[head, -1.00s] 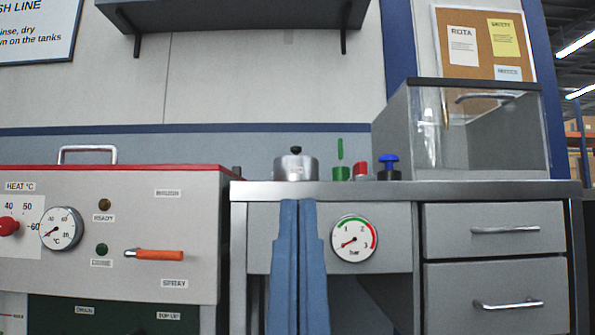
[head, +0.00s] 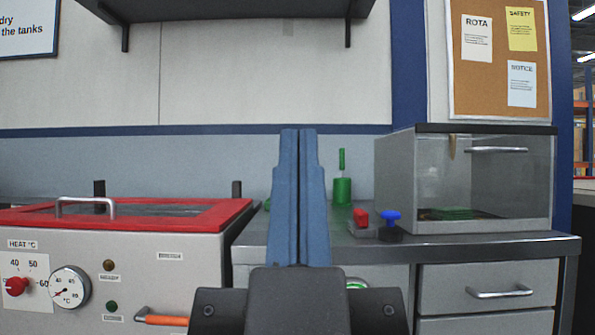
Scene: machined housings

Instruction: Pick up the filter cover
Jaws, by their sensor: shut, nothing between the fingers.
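My gripper (head: 299,138) stands upright in the middle of the head view, its two blue fingers pressed together with nothing between them. It is in front of the metal bench (head: 440,249). I cannot pick out a filter cover for certain. The round silver housing with a black knob seen earlier on the bench does not show now; the fingers cover that part of the bench. A small green edge of something (head: 266,204) shows just left of the fingers.
Right of the fingers stand a green part with a stem (head: 342,190), a red part (head: 361,219) and a blue-knobbed part (head: 390,224). A clear-fronted grey box (head: 483,185) is at the bench's right. A red-topped heated tank (head: 205,218) is left. A shelf (head: 225,10) hangs above.

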